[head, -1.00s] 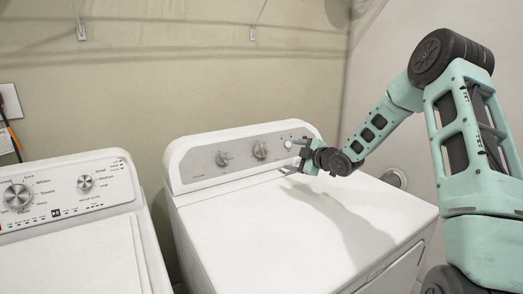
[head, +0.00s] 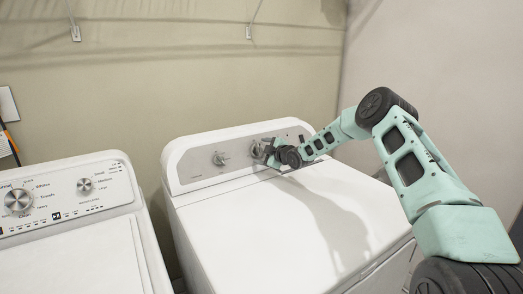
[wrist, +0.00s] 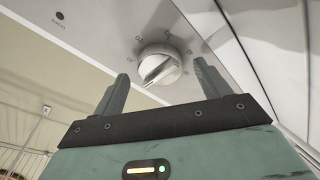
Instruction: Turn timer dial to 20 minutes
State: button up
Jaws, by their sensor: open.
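The dryer's control panel (head: 195,165) carries round dials. One dial (head: 221,158) is on the left, clear of my arm. A second dial (head: 256,150) is near the panel's middle, partly hidden by my gripper (head: 268,153). In the wrist view, a silver dial (wrist: 159,66) with a raised grip bar sits just beyond and between the fingertips of my open gripper (wrist: 160,80). The bar is tilted, and the fingers look apart from the dial.
A white washer (head: 80,240) with its own dials stands to the left, with a gap between the machines. The dryer top (head: 260,230) is clear, with my arm's shadow on it. A wall lies behind the machines.

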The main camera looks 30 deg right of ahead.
jog(key=shift+w+f, duration=0.15)
jog(key=shift+w, duration=0.4)
jog(key=c, duration=1)
jog(key=shift+o, duration=0.2)
jog(key=shift+a+f+b, duration=0.1)
jog(key=shift+f+b, duration=0.05)
jog(key=shift+b, duration=0.2)
